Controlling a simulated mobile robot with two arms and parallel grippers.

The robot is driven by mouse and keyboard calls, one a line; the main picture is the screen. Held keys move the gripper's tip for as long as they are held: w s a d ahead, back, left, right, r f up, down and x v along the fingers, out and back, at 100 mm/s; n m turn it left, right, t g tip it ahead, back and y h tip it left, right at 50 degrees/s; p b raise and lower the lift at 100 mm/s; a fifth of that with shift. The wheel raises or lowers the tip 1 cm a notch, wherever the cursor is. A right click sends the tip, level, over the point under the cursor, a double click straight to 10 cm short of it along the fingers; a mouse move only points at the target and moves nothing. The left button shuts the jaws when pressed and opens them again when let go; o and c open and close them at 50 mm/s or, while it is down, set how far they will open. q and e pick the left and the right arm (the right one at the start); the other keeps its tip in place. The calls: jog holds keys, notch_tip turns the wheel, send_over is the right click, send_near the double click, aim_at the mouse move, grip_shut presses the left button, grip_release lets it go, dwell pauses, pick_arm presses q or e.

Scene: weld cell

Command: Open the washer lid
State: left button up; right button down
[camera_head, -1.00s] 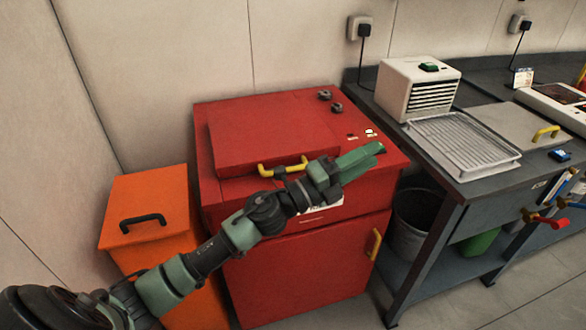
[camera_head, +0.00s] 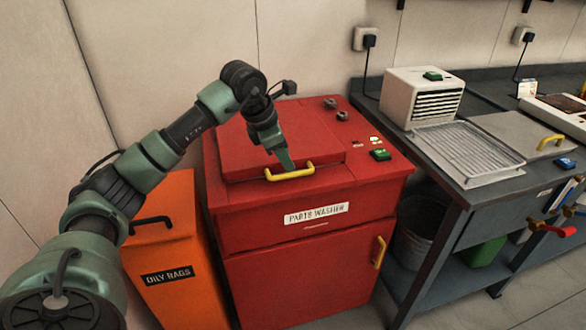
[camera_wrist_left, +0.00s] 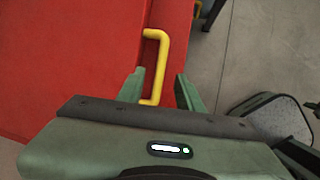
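The red parts washer (camera_head: 300,275) stands in the middle of the head view. Its red lid (camera_head: 312,135) lies flat and shut on top. A yellow lid handle (camera_head: 300,173) runs along the lid's front edge. My left gripper (camera_head: 287,168) points down at the left part of this handle. In the left wrist view the fingers (camera_wrist_left: 160,92) are apart, and the yellow handle (camera_wrist_left: 162,62) shows between them. I cannot tell whether either finger touches it. My right gripper is in neither view.
An orange oily rags bin (camera_head: 165,240) stands left of the washer, partly behind my arm. A grey workbench (camera_head: 450,170) with a wire tray (camera_head: 468,150) and a white box unit (camera_head: 400,95) stands right. Knobs and a green button (camera_head: 380,155) sit beside the lid. A wall rises behind.

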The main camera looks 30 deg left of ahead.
aim_at(292, 174)
pick_arm(q)
jog(key=x, duration=0.5)
jog(key=shift+w+d+f, duration=0.1)
jog(key=shift+w+f, duration=0.05)
jog(key=shift+f, duration=0.15)
grip_shut()
jog(key=shift+r, duration=0.1)
dwell(1.0)
